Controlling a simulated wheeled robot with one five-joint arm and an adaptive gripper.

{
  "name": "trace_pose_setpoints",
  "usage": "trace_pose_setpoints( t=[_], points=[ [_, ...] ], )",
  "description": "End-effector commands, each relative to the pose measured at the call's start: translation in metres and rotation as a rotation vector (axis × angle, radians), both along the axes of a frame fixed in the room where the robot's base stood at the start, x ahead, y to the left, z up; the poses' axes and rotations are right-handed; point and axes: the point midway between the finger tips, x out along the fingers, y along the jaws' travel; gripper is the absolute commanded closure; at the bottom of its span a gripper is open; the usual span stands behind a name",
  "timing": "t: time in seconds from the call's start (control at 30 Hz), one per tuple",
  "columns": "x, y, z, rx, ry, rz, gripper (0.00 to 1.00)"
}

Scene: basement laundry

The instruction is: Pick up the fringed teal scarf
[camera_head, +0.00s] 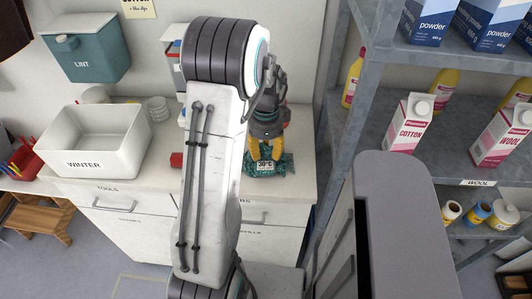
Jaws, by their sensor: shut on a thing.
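The fringed teal scarf (284,166) lies bunched on the white counter, just below my gripper. A small label reading 30°C shows on its front. My gripper (265,152), with yellow-orange fingers, reaches down from above and is shut on the scarf. The scarf appears to be still at counter height. My own arm hides the counter to the left of the gripper and part of the gripper's back.
A white bin marked WINTER (92,163) stands on the counter at left, with a small red object (176,160) right of it. A teal LINT box (86,48) hangs on the wall. A grey metal shelf (458,62) with cartons and bottles stands close at right.

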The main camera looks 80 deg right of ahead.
Motion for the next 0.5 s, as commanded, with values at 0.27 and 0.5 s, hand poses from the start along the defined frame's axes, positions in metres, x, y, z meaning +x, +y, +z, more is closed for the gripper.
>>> trace_pose_setpoints(
  t=[0.27,0.5],
  points=[
    [0.000,-0.001,0.017,-0.003,0.000,0.000,0.98],
    [0.001,0.012,0.047,-0.002,0.001,0.000,0.98]
  ],
)
